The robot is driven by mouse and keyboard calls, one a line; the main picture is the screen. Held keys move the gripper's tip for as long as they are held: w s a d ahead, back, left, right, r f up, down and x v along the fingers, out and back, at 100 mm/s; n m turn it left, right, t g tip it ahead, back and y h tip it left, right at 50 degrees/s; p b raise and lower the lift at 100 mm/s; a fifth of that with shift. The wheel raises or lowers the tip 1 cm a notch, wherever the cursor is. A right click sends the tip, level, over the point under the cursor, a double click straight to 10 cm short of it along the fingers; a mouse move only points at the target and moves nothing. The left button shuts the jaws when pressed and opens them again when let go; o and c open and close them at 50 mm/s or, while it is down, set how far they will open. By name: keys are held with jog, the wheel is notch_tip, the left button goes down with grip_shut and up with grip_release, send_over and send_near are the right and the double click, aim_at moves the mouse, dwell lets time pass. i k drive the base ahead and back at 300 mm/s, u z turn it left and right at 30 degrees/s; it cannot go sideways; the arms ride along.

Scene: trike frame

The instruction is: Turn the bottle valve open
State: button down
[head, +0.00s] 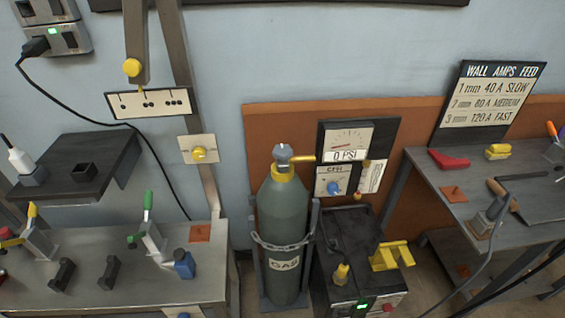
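The gas bottle (284,217) is a tall grey-green cylinder with a yellow collar and a "GAS" label, standing upright in the middle of the head view. A chain (283,244) runs around its front. The bottle valve (284,151) is a small grey knob on top. A yellow fitting (305,158) runs from it to the gauge panel (351,147), whose upper dial reads 0 PSI. A blue knob (333,188) sits on the lower CFH dial. My gripper is not in view.
A workbench (110,289) with clamps stands at the left, under a dark shelf (80,165). A black machine (352,262) with a green light stands right of the bottle. Another table (460,190) with tools is at the right. The space above the valve is clear.

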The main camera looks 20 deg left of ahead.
aim_at(282, 152)
jog(key=k, duration=0.65)
jog(key=u, duration=0.8)
jog(key=i, duration=1.15)
jog(key=z, duration=0.3)
